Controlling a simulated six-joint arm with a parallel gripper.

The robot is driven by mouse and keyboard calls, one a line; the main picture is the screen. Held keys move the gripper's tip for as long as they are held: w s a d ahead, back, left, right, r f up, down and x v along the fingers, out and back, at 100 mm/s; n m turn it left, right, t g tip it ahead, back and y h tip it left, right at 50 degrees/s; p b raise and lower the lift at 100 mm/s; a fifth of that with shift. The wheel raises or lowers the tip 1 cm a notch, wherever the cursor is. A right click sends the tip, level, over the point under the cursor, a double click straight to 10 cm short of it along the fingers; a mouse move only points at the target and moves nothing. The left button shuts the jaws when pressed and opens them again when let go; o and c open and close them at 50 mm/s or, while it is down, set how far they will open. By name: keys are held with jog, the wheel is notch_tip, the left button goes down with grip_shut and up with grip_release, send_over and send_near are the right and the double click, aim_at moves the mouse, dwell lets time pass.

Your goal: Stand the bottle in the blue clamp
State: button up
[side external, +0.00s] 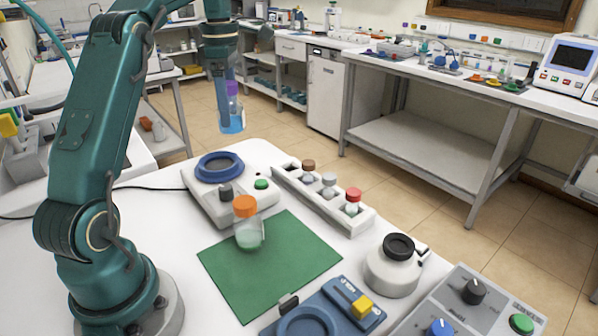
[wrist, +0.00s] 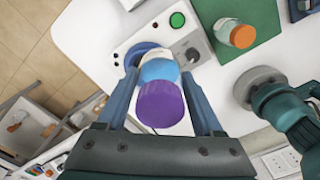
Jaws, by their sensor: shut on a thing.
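My gripper (side external: 222,112) is shut on a bottle with a purple cap and blue contents (side external: 234,122). It holds the bottle high in the air, behind and above the white device with the blue ring. In the wrist view the bottle (wrist: 158,73) is between the two fingers, purple cap (wrist: 160,103) toward the camera. The bottle looks roughly upright in the side view. The blue clamp (side external: 335,310), a blue base with a round ring and a yellow knob, is at the bottom of the side view, partly cut off. It is well apart from the bottle.
A white device with a blue ring (side external: 219,167) stands behind a green mat (side external: 270,275). An orange-capped bottle (side external: 247,222) stands on the mat. A white rack (side external: 325,205) with several capped vials and a white black-capped container (side external: 392,270) are to the right.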

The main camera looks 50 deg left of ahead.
jog(key=d+m, duration=0.7)
jog(key=d, duration=0.6)
jog(key=s+d+f+m, duration=0.2)
jog(key=s+d+f, duration=0.1)
jog(key=d, duration=0.4)
jog(key=s+d+f+m, duration=0.3)
jog(key=d+f, duration=0.1)
jog(key=d, duration=0.4)
jog(key=s+d+f+m, duration=0.3)
jog(key=d+f, duration=0.1)
jog(key=d, duration=0.3)
jog(key=shift+s+d, duration=0.25)
jog(key=shift+d, duration=0.1)
jog(key=shift+f, duration=2)
jog(key=shift+f, duration=0.15)
jog(key=o, duration=1.5)
